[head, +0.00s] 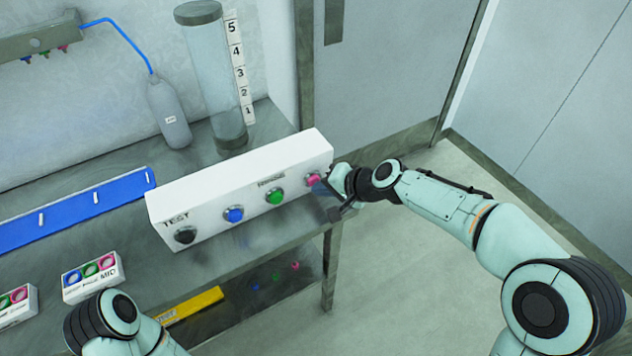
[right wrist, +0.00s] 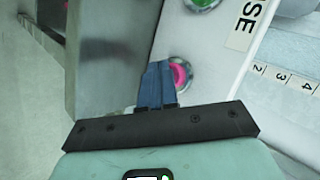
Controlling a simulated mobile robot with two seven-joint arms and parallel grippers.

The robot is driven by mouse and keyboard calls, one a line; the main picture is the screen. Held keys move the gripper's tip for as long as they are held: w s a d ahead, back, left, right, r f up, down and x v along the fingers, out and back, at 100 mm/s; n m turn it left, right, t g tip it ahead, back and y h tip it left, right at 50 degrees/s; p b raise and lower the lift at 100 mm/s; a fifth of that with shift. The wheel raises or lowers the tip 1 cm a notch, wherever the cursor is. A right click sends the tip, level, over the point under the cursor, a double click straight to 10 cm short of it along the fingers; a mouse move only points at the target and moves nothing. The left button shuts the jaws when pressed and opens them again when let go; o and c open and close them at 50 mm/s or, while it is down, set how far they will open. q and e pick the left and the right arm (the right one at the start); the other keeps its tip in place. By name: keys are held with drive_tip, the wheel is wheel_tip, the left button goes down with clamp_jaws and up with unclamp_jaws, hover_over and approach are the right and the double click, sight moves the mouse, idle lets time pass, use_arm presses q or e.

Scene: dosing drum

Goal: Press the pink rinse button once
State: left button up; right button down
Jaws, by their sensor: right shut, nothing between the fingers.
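The pink button (head: 313,180) is at the right end of the front face of a white control box (head: 235,185). My right gripper (head: 331,196) is beside it, in front of the box's right end. In the right wrist view, the shut blue fingertips (right wrist: 157,78) are empty and lie over the left part of the pink button (right wrist: 181,74). Whether they touch it, I cannot tell.
Green (head: 274,196), blue (head: 234,214) and black (head: 186,235) buttons share the box's face. A clear cylinder (head: 215,85) with a number scale and a grey bottle (head: 170,115) stand behind. A blue strip (head: 75,210) lies left. Floor is open at the right.

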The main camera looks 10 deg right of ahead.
idle(0.5)
drive_tip(key=shift+s+d+b, duration=0.3)
drive_tip(key=shift+s+b, duration=0.3)
drive_tip(key=shift+s, duration=0.2)
drive_tip(key=shift+s+d+b, duration=0.2)
drive_tip(key=shift+s+b, duration=0.15)
drive_tip(key=s+b, duration=0.1)
drive_tip(key=s, duration=0.1)
drive_tip(key=s+d+b, duration=0.1)
drive_tip(key=s, duration=0.1)
drive_tip(key=shift+d, duration=0.15)
drive_tip(key=shift+f, duration=0.1)
